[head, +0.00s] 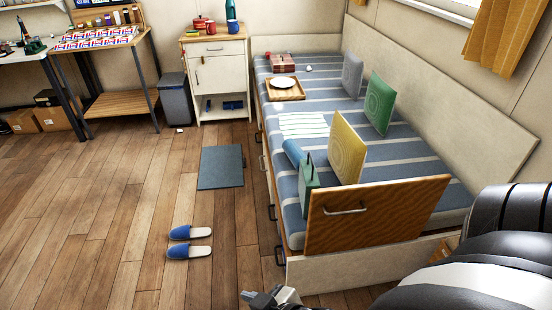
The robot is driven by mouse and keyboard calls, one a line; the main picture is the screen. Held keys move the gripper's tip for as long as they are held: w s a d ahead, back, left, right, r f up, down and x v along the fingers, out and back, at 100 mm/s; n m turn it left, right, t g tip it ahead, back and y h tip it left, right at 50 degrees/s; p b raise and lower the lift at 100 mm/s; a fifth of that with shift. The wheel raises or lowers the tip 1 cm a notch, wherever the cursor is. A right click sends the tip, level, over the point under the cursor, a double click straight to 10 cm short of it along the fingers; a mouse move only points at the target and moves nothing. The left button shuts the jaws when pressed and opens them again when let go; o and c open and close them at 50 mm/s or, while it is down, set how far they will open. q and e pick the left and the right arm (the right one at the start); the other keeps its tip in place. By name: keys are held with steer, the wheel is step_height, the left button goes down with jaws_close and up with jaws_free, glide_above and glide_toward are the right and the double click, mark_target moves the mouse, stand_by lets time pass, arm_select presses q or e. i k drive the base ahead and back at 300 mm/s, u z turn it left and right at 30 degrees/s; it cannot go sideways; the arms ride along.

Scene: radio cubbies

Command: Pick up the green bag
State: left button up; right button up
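The green bag (308,181) stands upright at the near left part of the bed, beside a blue roll and a yellow cushion. Its dark handle sticks up above it. A gripper, apparently my right one (255,298), shows only in part at the bottom edge, over the floor, well below and left of the bag and apart from it. Its fingers are small and cut off, so I cannot tell whether they are open. My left gripper is not in view.
The bed (400,150) has a wooden panel (375,215) near its front end, close to the bag. A yellow cushion (347,150) and blue roll (293,153) flank the bag.

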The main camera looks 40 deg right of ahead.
mark_target(308, 179)
steer(key=i, duration=2.15)
steer(key=z, duration=3.8)
